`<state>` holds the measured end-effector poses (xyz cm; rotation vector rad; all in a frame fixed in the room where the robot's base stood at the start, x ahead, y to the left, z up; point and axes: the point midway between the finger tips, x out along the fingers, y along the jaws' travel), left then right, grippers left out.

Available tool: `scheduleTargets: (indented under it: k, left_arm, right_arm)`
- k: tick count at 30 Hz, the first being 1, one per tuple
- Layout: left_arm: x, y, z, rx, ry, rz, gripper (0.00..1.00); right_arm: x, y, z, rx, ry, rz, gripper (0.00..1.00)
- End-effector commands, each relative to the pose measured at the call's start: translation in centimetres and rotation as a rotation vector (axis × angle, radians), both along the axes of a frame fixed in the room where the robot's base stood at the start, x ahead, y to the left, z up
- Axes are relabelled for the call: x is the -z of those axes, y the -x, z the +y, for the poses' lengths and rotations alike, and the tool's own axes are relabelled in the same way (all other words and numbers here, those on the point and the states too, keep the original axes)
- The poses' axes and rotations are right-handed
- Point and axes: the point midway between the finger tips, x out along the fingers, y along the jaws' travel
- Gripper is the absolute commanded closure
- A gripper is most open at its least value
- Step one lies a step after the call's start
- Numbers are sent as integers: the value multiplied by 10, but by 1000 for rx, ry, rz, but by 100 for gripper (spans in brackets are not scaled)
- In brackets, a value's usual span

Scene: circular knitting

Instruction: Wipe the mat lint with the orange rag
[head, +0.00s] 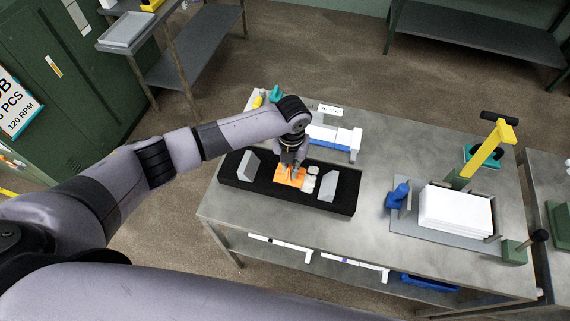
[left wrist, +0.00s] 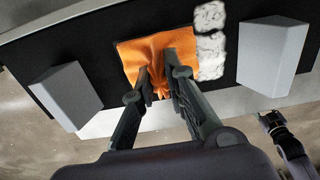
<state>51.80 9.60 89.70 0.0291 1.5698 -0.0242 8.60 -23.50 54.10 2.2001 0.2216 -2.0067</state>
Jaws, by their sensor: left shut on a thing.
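The orange rag (head: 283,177) lies on the black mat (head: 262,193) between two grey blocks. My left gripper (head: 294,172) is above it, shut on a pinched fold of the rag. The left wrist view shows the rag (left wrist: 133,62) gathered between the fingertips of my left gripper (left wrist: 158,85). Pale lint (head: 312,172) lies on the mat just right of the rag. In the left wrist view the lint (left wrist: 210,52) shows as whitish patches beside the rag's edge. Part of the rag is hidden under the fingers.
A grey block stands left (head: 248,165) and another right (head: 328,186) on the mat. A white and blue item (head: 335,138) lies behind the mat. A blue object (head: 398,195) and a white stack (head: 455,212) stand to the right on the table.

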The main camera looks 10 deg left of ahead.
Motion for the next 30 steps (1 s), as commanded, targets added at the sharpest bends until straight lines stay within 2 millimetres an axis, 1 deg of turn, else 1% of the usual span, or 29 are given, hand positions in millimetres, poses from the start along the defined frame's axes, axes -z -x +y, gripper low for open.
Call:
scheduleTargets:
  k: [8, 21, 30]
  left_arm:
    - [0, 0, -2, 0, 0, 0, 100]
    - [3, 2, -45, 1, 1, 0, 100]
    - [4, 3, -49, 1, 2, 2, 100]
  right_arm:
    - [1, 0, 0, 0, 0, 0, 60]
    - [10, 0, 0, 0, 0, 0, 60]
    - [10, 0, 0, 0, 0, 0, 60]
